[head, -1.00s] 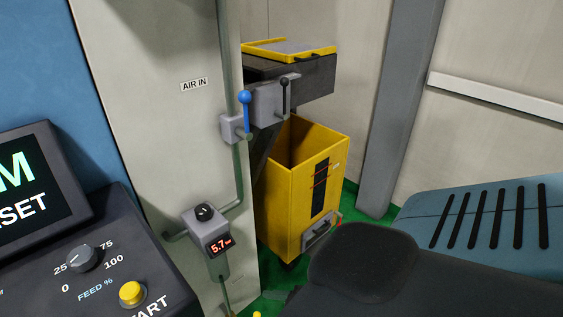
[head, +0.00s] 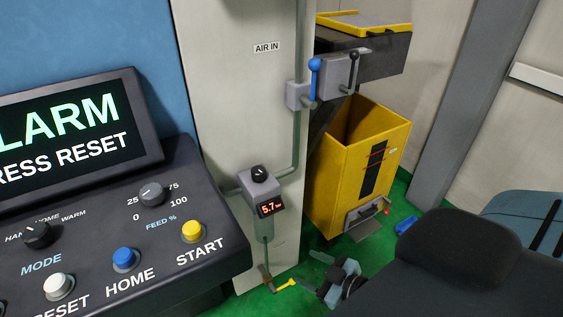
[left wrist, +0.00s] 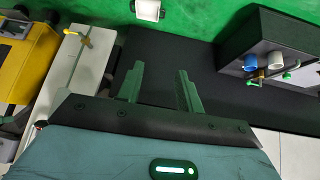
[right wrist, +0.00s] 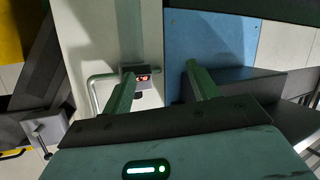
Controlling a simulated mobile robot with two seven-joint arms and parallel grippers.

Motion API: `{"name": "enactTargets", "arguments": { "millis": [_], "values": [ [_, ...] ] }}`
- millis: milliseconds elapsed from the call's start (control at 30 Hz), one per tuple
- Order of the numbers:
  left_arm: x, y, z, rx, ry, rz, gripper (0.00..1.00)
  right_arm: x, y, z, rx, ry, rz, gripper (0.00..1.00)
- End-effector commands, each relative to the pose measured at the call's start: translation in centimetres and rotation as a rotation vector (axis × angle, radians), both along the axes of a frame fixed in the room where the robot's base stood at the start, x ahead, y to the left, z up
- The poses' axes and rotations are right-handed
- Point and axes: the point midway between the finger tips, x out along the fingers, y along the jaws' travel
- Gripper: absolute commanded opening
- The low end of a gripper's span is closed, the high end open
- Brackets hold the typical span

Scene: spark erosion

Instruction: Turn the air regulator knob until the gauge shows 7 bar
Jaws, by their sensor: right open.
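The air regulator is a grey box (head: 262,190) on a pipe on the pale panel, with a black knob (head: 259,173) on top. Its red gauge display (head: 271,208) reads 5.7. My right gripper (head: 316,272) is below and to the right of the regulator in the head view, apart from it. In the right wrist view its two fingers are spread and empty, and the gauge display (right wrist: 143,78) shows beyond the left finger, which partly overlaps the regulator. My left gripper (left wrist: 160,69) is open and empty in the left wrist view; it is not visible in the head view.
A control console (head: 215,262) with buttons and dials stands left of the regulator. A yellow bin (head: 330,185) stands right, and a small yellow handle (head: 286,283) is low by the pipe.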

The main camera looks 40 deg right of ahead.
Motion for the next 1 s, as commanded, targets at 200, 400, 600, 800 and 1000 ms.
{"name": "enactTargets", "arguments": {
  "millis": [200, 400, 600, 800, 1000],
  "values": [
    [-1.5, -0.1, -2.3, -0.002, 0.043, 0.000, 0.36, 7.4, -4.7, 4.3, -0.437, -0.358, -0.035, 0.59],
    [-1.7, -0.4, -3.6, -0.008, 0.052, 0.002, 0.36, 12.0, -5.8, 10.6, -0.829, -0.724, -0.018, 0.59],
    [-1.7, -0.6, -4.9, -0.012, 0.063, 0.007, 0.36, 14.6, -4.4, 15.8, -1.213, -1.083, 0.064, 0.59],
    [-2.0, -0.8, -6.2, -0.017, 0.077, 0.008, 0.36, 16.2, -2.3, 18.1, -1.594, -1.393, 0.227, 0.59],
    [-2.6, -0.9, -7.6, -0.018, 0.092, 0.008, 0.36, 18.0, -1.7, 17.6, -1.974, -1.603, 0.492, 0.59]
  ]
}}
